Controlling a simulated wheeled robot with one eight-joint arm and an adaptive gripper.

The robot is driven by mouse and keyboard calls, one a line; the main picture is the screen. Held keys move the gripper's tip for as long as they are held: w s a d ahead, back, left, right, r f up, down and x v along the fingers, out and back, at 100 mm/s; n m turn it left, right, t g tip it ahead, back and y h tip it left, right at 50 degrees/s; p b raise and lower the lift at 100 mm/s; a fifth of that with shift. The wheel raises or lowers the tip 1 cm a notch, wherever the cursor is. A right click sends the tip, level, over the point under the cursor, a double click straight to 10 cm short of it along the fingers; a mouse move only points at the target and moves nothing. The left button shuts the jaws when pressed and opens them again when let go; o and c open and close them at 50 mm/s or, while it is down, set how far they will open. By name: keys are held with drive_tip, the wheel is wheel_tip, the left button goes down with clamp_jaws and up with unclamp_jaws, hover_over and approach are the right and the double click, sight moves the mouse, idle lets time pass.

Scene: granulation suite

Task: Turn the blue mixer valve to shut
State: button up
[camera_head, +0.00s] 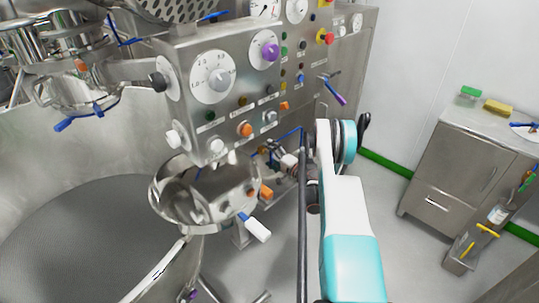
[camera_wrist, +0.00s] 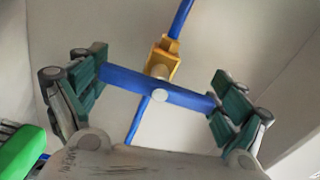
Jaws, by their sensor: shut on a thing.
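The blue mixer valve handle (camera_wrist: 128,82) is a flat bar with a round grey pivot at its middle, in the wrist view. It sits on a yellow valve body (camera_wrist: 163,58) on a thin blue pipe (camera_wrist: 183,18). The bar lies roughly crosswise to the pipe. My gripper (camera_wrist: 159,90) spans the bar lengthwise, with a green pad against each end. In the head view my gripper (camera_head: 288,162) is low beside the machine, left of my white and teal arm. The handle is too small and covered to make out there.
The steel control panel (camera_head: 200,50) with dials and knobs stands above left of my gripper. A steel cabinet (camera_head: 450,165) stands at the right, with open floor between.

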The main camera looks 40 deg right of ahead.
drive_tip(key=o, duration=0.8)
